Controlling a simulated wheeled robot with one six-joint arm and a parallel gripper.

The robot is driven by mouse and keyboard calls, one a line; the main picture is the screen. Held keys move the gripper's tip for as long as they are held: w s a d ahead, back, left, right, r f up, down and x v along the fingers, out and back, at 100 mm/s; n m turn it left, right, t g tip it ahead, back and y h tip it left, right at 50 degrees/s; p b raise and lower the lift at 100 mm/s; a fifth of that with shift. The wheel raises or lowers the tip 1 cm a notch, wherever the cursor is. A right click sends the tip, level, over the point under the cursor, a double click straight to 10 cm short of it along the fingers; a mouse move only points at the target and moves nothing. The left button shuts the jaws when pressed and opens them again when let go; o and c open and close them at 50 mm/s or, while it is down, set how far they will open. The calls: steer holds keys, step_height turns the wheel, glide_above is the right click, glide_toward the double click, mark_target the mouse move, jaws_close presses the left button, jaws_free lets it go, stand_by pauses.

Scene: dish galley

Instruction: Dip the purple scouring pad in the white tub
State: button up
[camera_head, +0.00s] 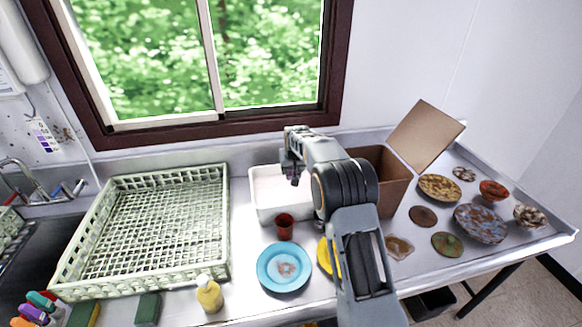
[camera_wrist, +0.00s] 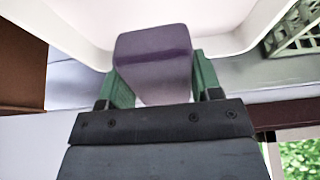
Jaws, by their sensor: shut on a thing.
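The purple scouring pad (camera_wrist: 153,65) is held between the two green fingers of my gripper (camera_wrist: 153,88) in the wrist view. My gripper is shut on it. The white tub (camera_wrist: 225,25) shows around the pad's far end in that view. In the head view the white tub (camera_head: 265,212) stands on the counter below the window, and my gripper (camera_head: 293,172) points down over its open top. The pad is mostly hidden there by the gripper and arm. I cannot tell whether the pad touches the liquid or the tub.
A pale dish rack (camera_head: 222,250) stands left of the tub. A red cup (camera_head: 285,227) and a blue plate (camera_head: 268,277) are in front. An open cardboard box (camera_head: 395,190) stands right, with several dirty dishes beyond. A yellow bottle (camera_head: 210,295) is near the front edge.

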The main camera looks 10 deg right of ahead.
steer(key=shift+f+b, duration=3.95)
steer(key=shift+f, duration=2.05)
steer(key=shift+r, duration=0.1)
steer(key=shift+r+p, duration=3.35)
steer(key=shift+r, duration=2.1)
